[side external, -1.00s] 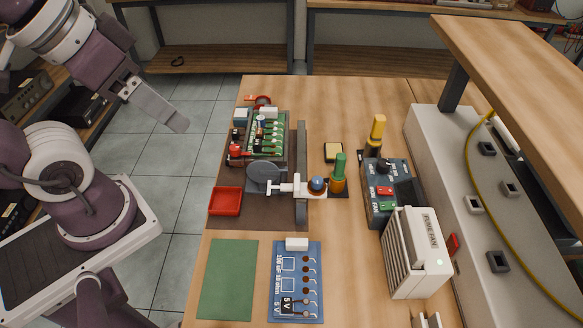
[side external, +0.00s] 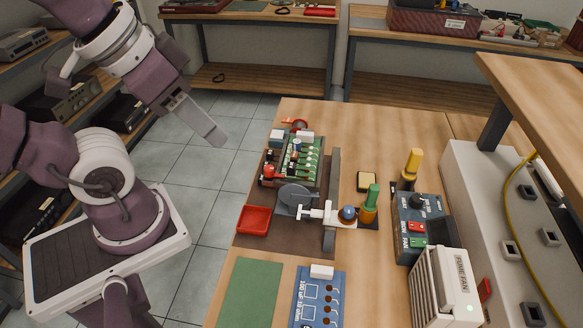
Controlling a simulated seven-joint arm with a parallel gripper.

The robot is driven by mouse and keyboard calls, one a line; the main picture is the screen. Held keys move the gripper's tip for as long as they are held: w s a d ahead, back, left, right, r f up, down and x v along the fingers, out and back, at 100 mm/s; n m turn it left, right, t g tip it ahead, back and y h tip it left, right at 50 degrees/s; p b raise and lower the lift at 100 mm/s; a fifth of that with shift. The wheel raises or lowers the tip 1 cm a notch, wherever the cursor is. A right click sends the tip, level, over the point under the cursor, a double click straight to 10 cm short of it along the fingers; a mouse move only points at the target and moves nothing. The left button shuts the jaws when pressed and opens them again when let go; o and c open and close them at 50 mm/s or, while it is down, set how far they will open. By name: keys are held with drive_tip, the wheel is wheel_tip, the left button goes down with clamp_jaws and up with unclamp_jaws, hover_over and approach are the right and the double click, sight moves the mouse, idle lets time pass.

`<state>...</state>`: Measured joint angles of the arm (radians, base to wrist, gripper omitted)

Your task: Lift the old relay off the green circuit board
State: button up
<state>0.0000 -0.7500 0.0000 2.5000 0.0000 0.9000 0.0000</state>
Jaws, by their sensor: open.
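The green circuit board (side external: 309,160) lies at the back left of the workbench, in a dark holder, with several small parts on it. I cannot tell for sure which of these parts is the old relay. A white block (side external: 307,137) sits at its far end, and small dark and red parts line its left side. My gripper (side external: 216,136) is left of the bench, above the floor, and points down to the right. It is open and empty, seen nearly edge-on, and well apart from the board.
A grey disc (side external: 295,196) and white-armed fixture stand just in front of the board. A red tray (side external: 254,220) is at the bench's left edge. Green-handled (side external: 371,198) and yellow-handled (side external: 412,167) tools stand to the right, near a control box (side external: 412,215) and fume fan (side external: 445,285).

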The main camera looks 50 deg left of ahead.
drive_tip(key=n+g, duration=0.6)
drive_tip(key=n, duration=0.3)
hover_over(291, 165)
drive_tip(key=a, duration=0.1)
drive_tip(key=f, duration=1.3)
drive_tip(key=shift+w+f, duration=0.2)
drive_tip(key=shift+f, duration=0.1)
drive_tip(key=f, duration=0.4)
drive_tip(key=d+f, duration=0.1)
drive_tip(key=f, duration=0.1)
drive_tip(key=shift+s+f, duration=0.2)
drive_tip(key=shift+f, duration=0.55)
clamp_jaws()
